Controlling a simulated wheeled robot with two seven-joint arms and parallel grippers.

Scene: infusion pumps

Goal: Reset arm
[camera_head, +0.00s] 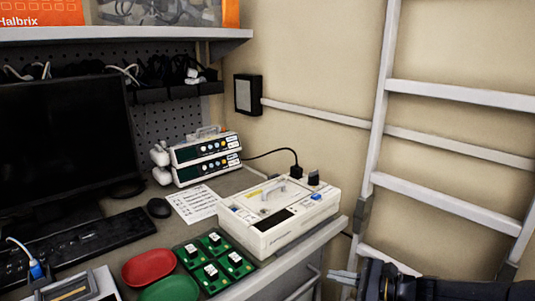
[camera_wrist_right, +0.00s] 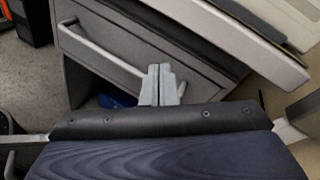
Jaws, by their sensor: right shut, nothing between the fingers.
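My right gripper (camera_head: 345,278) comes in from the lower right in the head view, beside the desk's right front edge and clear of everything on the desk. Its two fingers (camera_wrist_right: 160,84) are together and empty in the right wrist view, in front of a grey drawer front. The left gripper is not in view. Two stacked white infusion pumps (camera_head: 205,158) stand at the back of the desk. A white box-shaped device (camera_head: 278,215) with a black cable sits at the desk's right end.
A green tray (camera_head: 214,262) with several white-labelled items lies left of the white device, beside a red dish (camera_head: 149,267) and a green dish (camera_head: 170,289). A monitor (camera_head: 65,140) and keyboard (camera_head: 80,247) are at left. A ladder (camera_head: 455,95) leans at right. A drawer handle (camera_wrist_right: 98,48) is near my right fingers.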

